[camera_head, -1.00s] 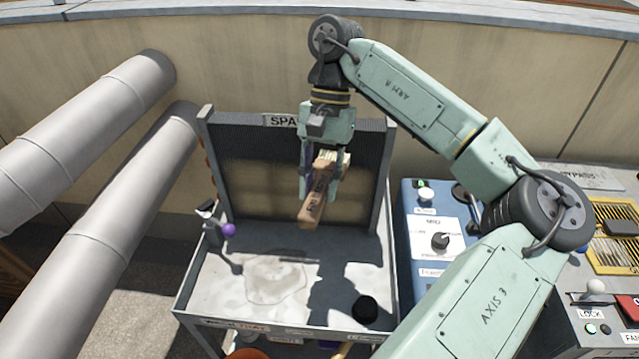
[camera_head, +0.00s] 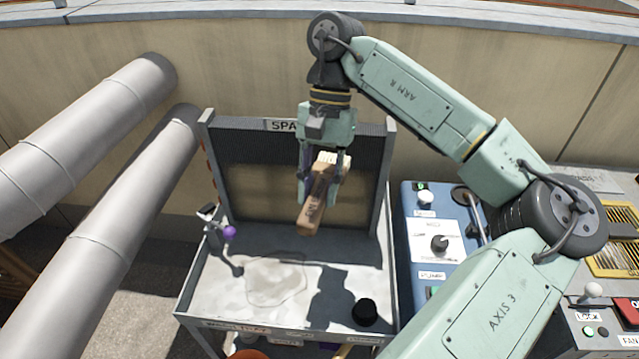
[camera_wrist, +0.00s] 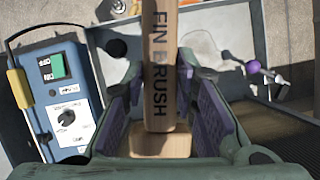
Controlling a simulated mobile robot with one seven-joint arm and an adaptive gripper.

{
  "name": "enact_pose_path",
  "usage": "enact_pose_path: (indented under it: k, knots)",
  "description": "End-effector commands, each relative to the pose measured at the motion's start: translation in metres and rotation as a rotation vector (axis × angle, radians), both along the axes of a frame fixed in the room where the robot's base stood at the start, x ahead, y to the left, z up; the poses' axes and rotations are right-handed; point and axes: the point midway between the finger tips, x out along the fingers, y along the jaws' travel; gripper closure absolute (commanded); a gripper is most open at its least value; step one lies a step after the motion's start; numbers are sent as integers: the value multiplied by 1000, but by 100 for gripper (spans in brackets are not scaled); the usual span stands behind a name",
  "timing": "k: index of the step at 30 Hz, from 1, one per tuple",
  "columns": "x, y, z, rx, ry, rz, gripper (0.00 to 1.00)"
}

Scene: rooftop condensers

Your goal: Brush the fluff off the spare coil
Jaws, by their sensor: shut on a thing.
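The spare coil (camera_head: 355,205) is a dark finned panel in a grey frame, standing upright at the back of a grey tray. A tan, fluffy-looking patch covers its lower middle. My gripper (camera_head: 320,180) is in front of the coil, shut on the wooden fin brush (camera_head: 313,208). The brush's pale bristles are at the coil side and its handle points toward the camera. Whether the bristles touch the coil cannot be told. In the wrist view the brush (camera_wrist: 160,70) reads "FIN BRUSH" and sits between the finger pads.
The grey tray (camera_head: 215,290) holds a wet patch and a black round cap (camera_head: 365,311). A purple-knobbed clamp (camera_head: 229,232) stands at its left edge. A blue control box (camera_head: 432,240) is to the right; thick pipes (camera_head: 90,220) run at the left.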

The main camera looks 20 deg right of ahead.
Motion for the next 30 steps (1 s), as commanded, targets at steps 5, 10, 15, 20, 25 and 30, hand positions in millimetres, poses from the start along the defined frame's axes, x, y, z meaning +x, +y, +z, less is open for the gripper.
enact_pose_path:
  k: [5, 10, 15, 20, 25, 30]
  knots:
    - [-2, 1, 0, 0, 0, 0, 100]
    - [-15, 6, -2, 0, 0, 1, 100]
    - [-31, 13, -2, -1, -1, 0, 100]
    - [-46, 19, -1, 1, -1, 1, 100]
    - [-55, 23, 0, 1, 1, 0, 100]
    - [-56, 23, 0, 1, 1, 0, 100]
